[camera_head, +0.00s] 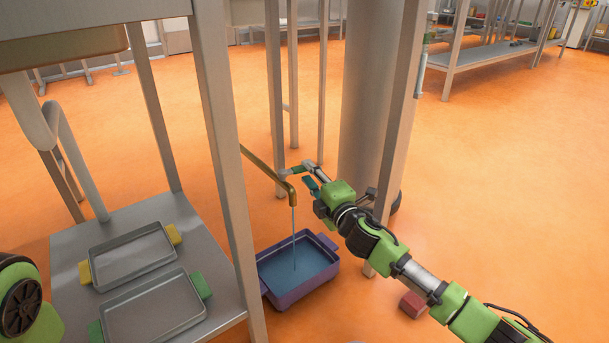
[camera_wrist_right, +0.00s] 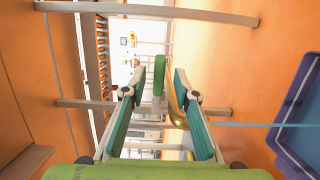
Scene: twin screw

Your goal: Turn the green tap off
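The green tap handle (camera_wrist_right: 159,75) shows in the right wrist view between the tips of my right gripper (camera_wrist_right: 158,84). The two teal-padded fingers are apart, with a visible gap on each side of the handle. In the head view the right gripper (camera_head: 304,176) is beside the end of the brass tap pipe (camera_head: 264,167), and its fingers largely hide the handle. A thin stream of water (camera_head: 294,235) falls from the spout into a purple tub (camera_head: 283,294) on the floor. My left gripper is out of view.
A metal post (camera_head: 225,150) stands left of the tap, another post (camera_head: 400,130) stands just beyond my right arm. A low shelf holds two metal trays (camera_head: 130,256) (camera_head: 155,310). A red block (camera_head: 412,304) lies on the floor. Open orange floor is at the right.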

